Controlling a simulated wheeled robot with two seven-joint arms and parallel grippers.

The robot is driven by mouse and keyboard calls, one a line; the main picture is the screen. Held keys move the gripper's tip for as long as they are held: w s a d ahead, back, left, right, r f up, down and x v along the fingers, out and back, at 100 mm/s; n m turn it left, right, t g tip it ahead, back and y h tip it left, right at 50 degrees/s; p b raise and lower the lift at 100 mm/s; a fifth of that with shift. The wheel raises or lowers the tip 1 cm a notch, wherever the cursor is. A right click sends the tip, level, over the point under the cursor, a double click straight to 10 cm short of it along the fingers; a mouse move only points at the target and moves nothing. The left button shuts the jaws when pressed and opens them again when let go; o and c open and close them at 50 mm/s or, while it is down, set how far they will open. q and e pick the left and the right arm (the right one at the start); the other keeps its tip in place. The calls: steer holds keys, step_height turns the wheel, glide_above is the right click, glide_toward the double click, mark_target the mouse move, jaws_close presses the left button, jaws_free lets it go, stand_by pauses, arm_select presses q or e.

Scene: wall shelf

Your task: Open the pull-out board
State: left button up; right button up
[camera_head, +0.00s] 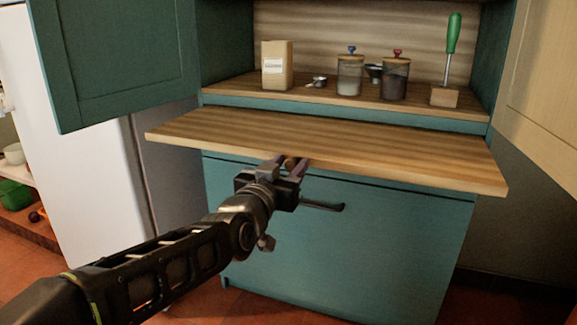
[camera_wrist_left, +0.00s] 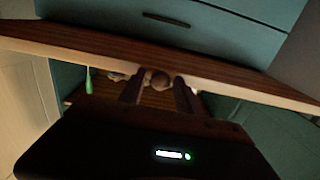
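The pull-out board (camera_head: 330,145) is a striped wooden slab that stands out well in front of the teal cabinet. Its underside and front edge also show in the wrist view (camera_wrist_left: 235,84). A small round wooden knob (camera_wrist_left: 160,80) is at the middle of the front edge. My left gripper (camera_head: 286,164) is at this edge with one finger on each side of the knob. In the wrist view the fingers (camera_wrist_left: 159,86) are apart, with a narrow gap showing beside the knob. My right gripper is not in view.
A paper bag (camera_head: 277,66), two lidded jars (camera_head: 350,76) and a green-handled tool in a block (camera_head: 444,97) stand on the shelf behind the board. A teal door (camera_head: 115,60) hangs open at left. A dark handle (camera_head: 323,205) is on the cabinet front below. The board top is clear.

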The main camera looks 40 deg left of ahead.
arm_select(q)
steer(key=shift+o, duration=0.5)
steer(key=shift+s+r, duration=0.1)
steer(key=shift+s, duration=0.1)
steer(key=p+v, duration=0.1)
steer(key=v, duration=0.6)
steer(key=shift+s+d+p, duration=0.15)
steer(key=shift+s+p, duration=0.05)
steer(key=shift+p, duration=0.15)
